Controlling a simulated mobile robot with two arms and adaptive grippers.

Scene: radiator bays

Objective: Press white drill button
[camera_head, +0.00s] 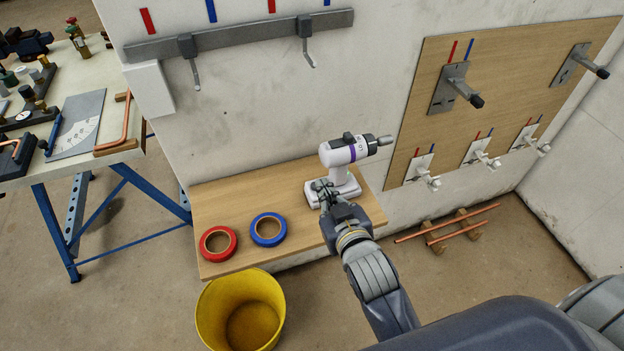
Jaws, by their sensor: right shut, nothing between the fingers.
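The white drill (341,151) stands upright on a wooden shelf (222,204) against the wall, with a purple band and a dark chuck pointing right. My right gripper (322,188) is shut and empty in front of the drill's handle and base, and hides part of them. It looks close to the drill, but I cannot tell whether it touches. The button cannot be made out; it may be behind the gripper. My left gripper is not in view.
A red tape roll (218,243) and a blue tape roll (268,230) lie on the shelf, left of my gripper. A yellow bucket (241,310) stands below. A wooden panel (500,95) with brackets and valves is at right. A workbench (75,125) is at left.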

